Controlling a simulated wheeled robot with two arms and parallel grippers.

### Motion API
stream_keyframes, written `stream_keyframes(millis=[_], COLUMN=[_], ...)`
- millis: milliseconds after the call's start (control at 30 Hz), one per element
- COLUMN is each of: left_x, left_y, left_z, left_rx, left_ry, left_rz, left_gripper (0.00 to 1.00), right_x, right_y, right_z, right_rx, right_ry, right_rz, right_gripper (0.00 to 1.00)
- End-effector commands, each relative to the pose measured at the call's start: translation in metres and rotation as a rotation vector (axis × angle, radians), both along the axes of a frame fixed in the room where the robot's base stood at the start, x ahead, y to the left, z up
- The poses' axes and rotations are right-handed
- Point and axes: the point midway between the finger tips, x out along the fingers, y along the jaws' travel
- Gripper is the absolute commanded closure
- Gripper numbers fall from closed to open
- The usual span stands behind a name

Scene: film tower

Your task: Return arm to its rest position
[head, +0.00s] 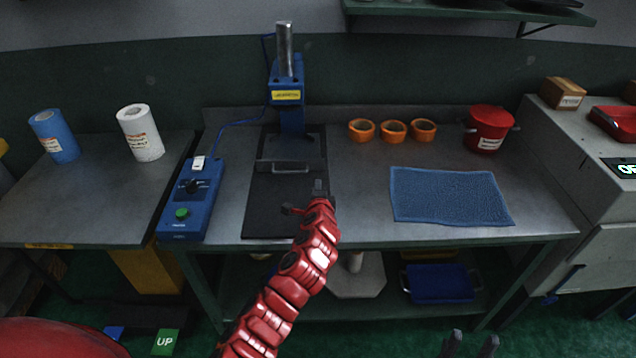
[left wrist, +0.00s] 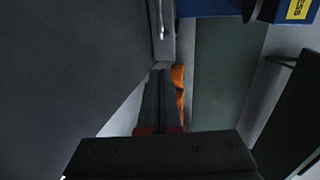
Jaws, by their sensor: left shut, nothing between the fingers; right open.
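My red left arm reaches up from the bottom over the workbench in the head view. Its gripper (head: 319,187) is shut and empty, over the right edge of the press's black base plate, just in front of a flat dark block (head: 283,167). In the left wrist view its fingers (left wrist: 160,98) are together with nothing held. My right gripper (head: 471,345) shows only as two separated fingertips at the bottom edge; it is open and empty, in front of the bench.
The blue press (head: 287,92) stands at the back. A blue control box (head: 190,205) with a green button is left of it. Orange rings (head: 393,131), a red pot (head: 487,130) and a blue mat (head: 447,195) lie right. A shelf (head: 465,12) overhangs the back.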

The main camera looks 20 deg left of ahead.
Motion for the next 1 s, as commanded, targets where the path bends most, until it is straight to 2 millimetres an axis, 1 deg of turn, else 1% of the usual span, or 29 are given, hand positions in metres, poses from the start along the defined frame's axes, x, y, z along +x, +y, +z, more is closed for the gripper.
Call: stream_keyframes(millis=[100,300,533,633,667,767,833,867,900,933,1000], left_x=[-0.013,-0.028,-0.032,-0.031,-0.031,-0.033,-0.04,-0.045,-0.053,-0.061,-0.081], left_y=[-0.005,-0.008,-0.01,-0.015,-0.019,-0.04,-0.061,-0.071,-0.083,-0.091,-0.106], left_z=[0.003,0.008,0.009,0.005,0.003,-0.008,-0.012,-0.012,-0.01,-0.008,0.001], left_rx=[0.0,0.0,-0.002,-0.024,-0.04,-0.134,-0.238,-0.291,-0.367,-0.422,-0.556], left_ry=[-0.001,0.001,0.002,-0.012,-0.025,-0.086,-0.153,-0.187,-0.236,-0.271,-0.362], left_rz=[-0.003,0.0,-0.002,-0.027,-0.049,-0.15,-0.25,-0.295,-0.356,-0.399,-0.492], left_gripper=[1.0,1.0,1.0,1.0,1.0,1.0,1.0,1.0,1.0,1.0,1.0], right_x=[0.0,0.0,0.0,0.0,0.0,0.0,0.0,0.0,0.0,0.0,0.0], right_y=[0.0,0.0,0.0,0.0,0.0,0.0,0.0,0.0,0.0,0.0,0.0], right_z=[-0.003,-0.005,-0.005,-0.005,-0.005,-0.005,-0.005,-0.005,-0.005,-0.005,-0.005], right_rx=[0.0,0.0,0.0,0.0,0.0,0.0,0.0,0.0,0.0,0.0,0.0], right_ry=[0.0,0.0,0.0,0.0,0.0,0.0,0.0,0.0,0.0,0.0,0.0], right_rz=[0.0,0.0,0.0,0.0,0.0,0.0,0.0,0.0,0.0,0.0,0.0], right_gripper=[0.5,0.5,0.5,0.5,0.5,0.5,0.5,0.5,0.5,0.5,0.5])
